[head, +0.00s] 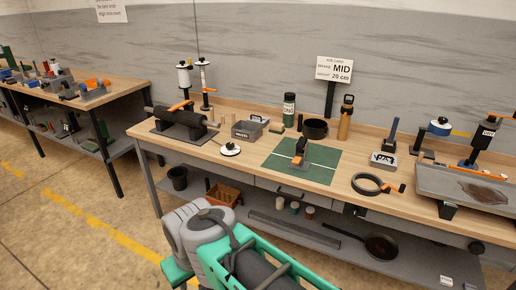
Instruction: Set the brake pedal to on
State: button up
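I cannot make out the brake pedal for certain. A dark upright lever (391,135) stands behind a small labelled block (383,159) on the right half of the bench; its label is too small to read. A small pale labelled piece (447,281) shows low at the right, partly cut off by the bottom edge. A job card (334,70) stands at the back of the bench and appears to read MID and 20 cm. My arm, grey and green, rises at the bottom centre, in front of the bench and apart from it. My gripper's fingers do not show.
A pan (381,247) lies on the lower shelf. Floor is open at the left.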

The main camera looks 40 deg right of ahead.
aim_at(297, 160)
jog(key=z, duration=0.1)
jog(key=i, duration=1.05)
jog(key=z, duration=0.9)
jog(key=i, duration=0.95)
jog(key=z, duration=0.7)
